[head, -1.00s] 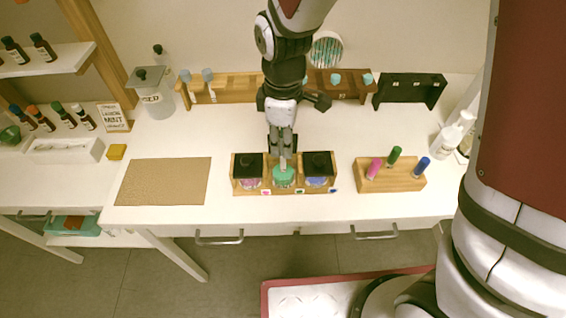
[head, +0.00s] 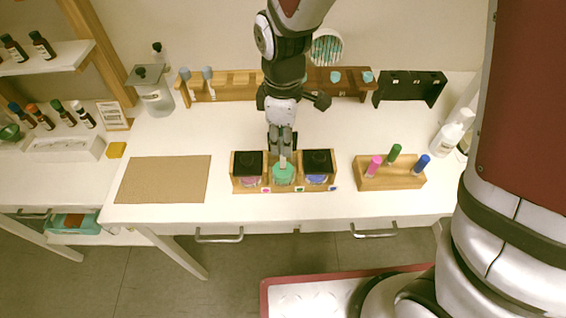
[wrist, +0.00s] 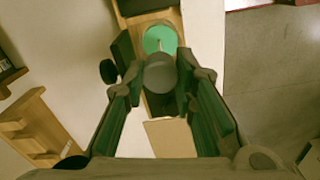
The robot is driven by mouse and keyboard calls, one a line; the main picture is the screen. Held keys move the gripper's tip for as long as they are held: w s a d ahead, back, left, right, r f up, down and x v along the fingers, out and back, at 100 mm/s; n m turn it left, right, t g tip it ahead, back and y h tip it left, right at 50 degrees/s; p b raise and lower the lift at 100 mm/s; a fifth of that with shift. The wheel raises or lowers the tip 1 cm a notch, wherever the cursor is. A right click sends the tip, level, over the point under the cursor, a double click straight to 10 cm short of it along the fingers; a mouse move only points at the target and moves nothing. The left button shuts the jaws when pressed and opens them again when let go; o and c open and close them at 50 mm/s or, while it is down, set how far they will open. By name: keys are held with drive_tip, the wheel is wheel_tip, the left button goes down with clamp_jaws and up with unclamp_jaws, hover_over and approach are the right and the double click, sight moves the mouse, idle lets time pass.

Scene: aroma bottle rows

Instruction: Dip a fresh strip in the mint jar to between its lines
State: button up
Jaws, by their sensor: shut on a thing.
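A wooden holder (head: 268,189) near the table's front holds three jars. The middle jar (head: 283,175) is green and open, with a green mark below it; I take it as the mint jar. It also shows in the wrist view (wrist: 160,38). My gripper (head: 282,150) points down over this jar. It is shut on a pale strip (head: 283,161), whose round grey end (wrist: 160,72) shows between the fingers in the wrist view. The strip's lower end is at the green jar's mouth; its depth and its lines cannot be made out.
Black-lidded jars, pink (head: 248,166) and blue (head: 318,164), flank the green one closely. A wooden block (head: 390,179) with coloured-capped vials stands right, a brown mat (head: 163,180) left. A wooden rack (head: 240,87) with grey-topped strips and a black rack (head: 410,87) stand behind.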

drive_tip(key=shift+r, duration=0.1)
drive_tip(key=shift+r+p, duration=1.3)
drive_tip(key=shift+r, duration=1.7)
